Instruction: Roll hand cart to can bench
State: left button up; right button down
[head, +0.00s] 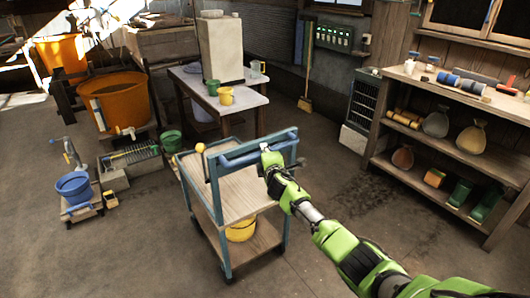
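The hand cart (242,196) stands in the middle of the head view, with a blue frame and two wooden decks. My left gripper is not in view. Which bench is the can bench is not marked.
A grey-topped table (225,97) with green and yellow mugs stands behind the cart. A wooden shelf bench (455,98) with jars and sacks lines the right wall. A green bucket (172,141), a blue bucket (74,187) and an orange tub (115,100) stand left. Front floor is clear.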

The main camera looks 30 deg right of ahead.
jog(key=shift+r, duration=0.2)
jog(key=c, duration=2.3)
grip_release()
jog(key=o, duration=0.4)
jog(key=shift+w, duration=0.15)
jog(key=shift+w+f, duration=0.1)
jog(key=shift+f, duration=0.1)
jog(key=v, duration=1.2)
